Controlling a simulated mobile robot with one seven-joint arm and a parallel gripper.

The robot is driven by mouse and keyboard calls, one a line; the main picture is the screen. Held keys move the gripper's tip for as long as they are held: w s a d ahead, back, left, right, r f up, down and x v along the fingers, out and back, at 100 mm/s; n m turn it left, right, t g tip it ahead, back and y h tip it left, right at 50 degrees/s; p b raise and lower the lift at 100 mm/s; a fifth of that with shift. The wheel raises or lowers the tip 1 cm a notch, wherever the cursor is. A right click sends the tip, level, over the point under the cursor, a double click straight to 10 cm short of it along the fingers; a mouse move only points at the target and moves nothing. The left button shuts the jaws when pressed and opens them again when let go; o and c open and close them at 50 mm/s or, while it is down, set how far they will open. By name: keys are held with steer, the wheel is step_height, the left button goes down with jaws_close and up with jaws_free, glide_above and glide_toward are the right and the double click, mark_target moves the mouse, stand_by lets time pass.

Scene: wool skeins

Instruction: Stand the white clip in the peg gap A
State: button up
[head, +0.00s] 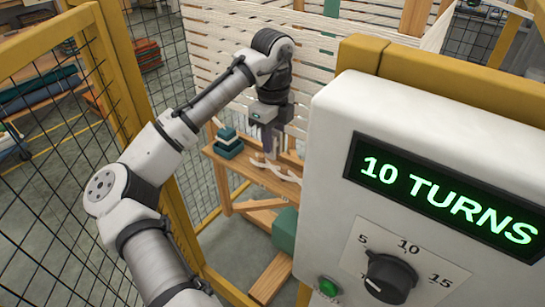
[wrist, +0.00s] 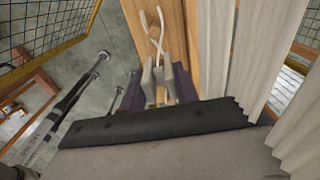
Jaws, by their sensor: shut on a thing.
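My gripper (head: 271,148) hangs from the arm over the wooden bench, beyond the yellow fence. In the wrist view my gripper (wrist: 164,72) has its two grey fingers close together. A thin white piece, seemingly the white clip (wrist: 157,42), comes out from between the fingertips; its two slim arms cross and spread above the wood. Its gripped end is hidden by the fingers. In the head view pale, thin shapes show below the gripper, too small to tell clip from yarn. I cannot make out the peg gap A or its label in either view.
A control box (head: 440,140) reading 10 TURNS, with a dial (head: 391,278), fills the right foreground. Teal skeins (head: 229,143) lie on the bench (head: 222,163), left of my gripper. Pale strands (wrist: 214,50) hang close on the right in the wrist view. Yellow posts (head: 125,75) flank the arm.

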steer(key=shift+f+p, duration=0.3)
steer(key=shift+f, duration=2.8)
steer(key=o, duration=0.9)
steer(key=shift+f, duration=0.1)
steer(key=shift+o, duration=0.2)
step_height(320, 180, up, 12)
steer(key=shift+r+b, duration=0.15)
steer(key=shift+b, duration=0.35)
